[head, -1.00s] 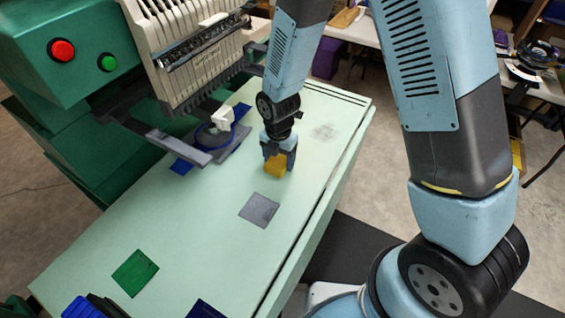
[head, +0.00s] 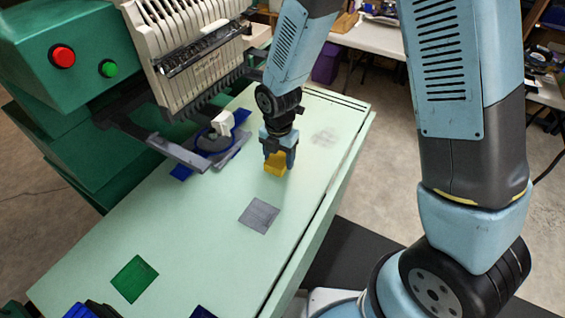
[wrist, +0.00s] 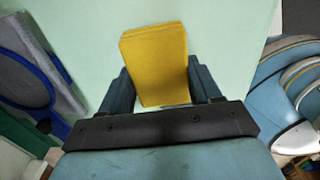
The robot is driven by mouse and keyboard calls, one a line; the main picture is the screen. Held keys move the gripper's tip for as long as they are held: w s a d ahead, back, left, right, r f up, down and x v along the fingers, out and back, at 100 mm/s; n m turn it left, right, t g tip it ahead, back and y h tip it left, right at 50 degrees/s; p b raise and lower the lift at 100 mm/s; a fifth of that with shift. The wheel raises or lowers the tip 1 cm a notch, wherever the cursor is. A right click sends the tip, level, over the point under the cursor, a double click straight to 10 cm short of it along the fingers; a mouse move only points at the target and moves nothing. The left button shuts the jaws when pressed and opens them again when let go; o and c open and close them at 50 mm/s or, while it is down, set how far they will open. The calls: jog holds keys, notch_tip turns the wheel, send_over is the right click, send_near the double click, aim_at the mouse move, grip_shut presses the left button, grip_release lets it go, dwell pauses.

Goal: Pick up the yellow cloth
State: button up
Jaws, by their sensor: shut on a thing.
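The yellow cloth (head: 275,163) looks like a small folded block and is between the fingers of my gripper (head: 278,155). My gripper is shut on it. In the wrist view the cloth (wrist: 154,62) sticks out past the fingertips, tilted slightly, with my gripper (wrist: 160,88) holding its near end from both sides. The cloth is over the pale green table (head: 190,240); I cannot tell whether it touches the surface.
A grey cloth square (head: 259,212) lies in front of my gripper, and a green square (head: 134,279) lies farther left. The embroidery machine (head: 195,60) with its blue hoop (head: 213,140) stands to the left. The table between the squares is clear.

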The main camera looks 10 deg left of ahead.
jog(key=s+r, duration=0.2)
jog(key=s+d+r, duration=0.1)
jog(key=s+r, duration=0.1)
jog(key=r, duration=0.1)
jog(key=shift+s+r, duration=0.3)
jog(key=shift+s, duration=0.05)
jog(key=s+r, duration=0.1)
jog(key=s, duration=0.1)
jog(key=s+d+r, duration=0.1)
jog(key=s, duration=0.2)
jog(key=s+d+r, duration=0.1)
jog(key=s, duration=0.2)
jog(key=shift+s+r, duration=0.25)
jog(key=o, duration=0.4)
jog(key=c, duration=0.3)
